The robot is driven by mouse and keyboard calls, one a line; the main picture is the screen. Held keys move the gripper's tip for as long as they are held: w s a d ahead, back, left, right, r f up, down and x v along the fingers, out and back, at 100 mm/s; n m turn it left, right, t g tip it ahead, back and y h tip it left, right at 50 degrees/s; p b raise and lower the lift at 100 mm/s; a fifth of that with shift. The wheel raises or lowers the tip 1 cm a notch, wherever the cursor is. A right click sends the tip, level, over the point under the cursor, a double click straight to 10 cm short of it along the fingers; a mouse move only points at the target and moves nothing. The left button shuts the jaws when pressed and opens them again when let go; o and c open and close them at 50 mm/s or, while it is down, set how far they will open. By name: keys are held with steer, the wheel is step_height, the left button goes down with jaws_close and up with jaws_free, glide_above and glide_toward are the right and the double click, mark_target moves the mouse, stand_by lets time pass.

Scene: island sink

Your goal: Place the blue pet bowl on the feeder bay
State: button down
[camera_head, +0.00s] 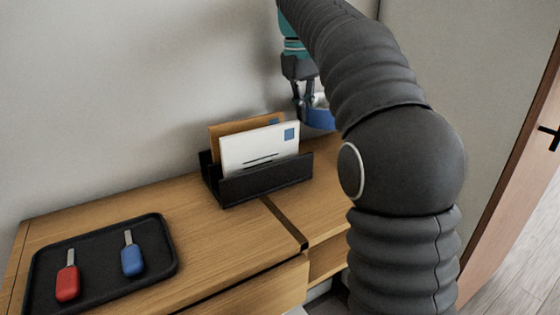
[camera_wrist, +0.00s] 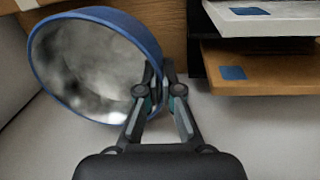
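The blue pet bowl (camera_wrist: 55,45) has a blue rim and a shiny grey inside. In the wrist view it is tilted, with its opening towards the camera. My gripper (camera_wrist: 159,70) is shut on its rim, one finger on each side. In the head view the bowl (camera_head: 320,119) is held above the back of the wooden top, behind the letter holder, under my gripper (camera_head: 306,112). My arm hides much of it there. I cannot make out the feeder bay in either view.
A black letter holder (camera_head: 268,183) with envelopes stands close to the left of the bowl. A dark tray (camera_head: 98,262) with a red-handled key (camera_head: 67,282) and a blue-handled key (camera_head: 132,260) lies at the front left. The wall is close behind. A door (camera_head: 515,150) is at right.

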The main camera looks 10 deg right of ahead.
step_height(320, 180, down, 4)
steer(key=shift+s+d+r, duration=0.1)
steer(key=shift+d, duration=0.05)
steer(key=shift+f+b, duration=0.6)
steer(key=shift+f, duration=1.8)
steer(key=shift+f, duration=0.1)
steer(key=c, duration=1.6)
jaws_free()
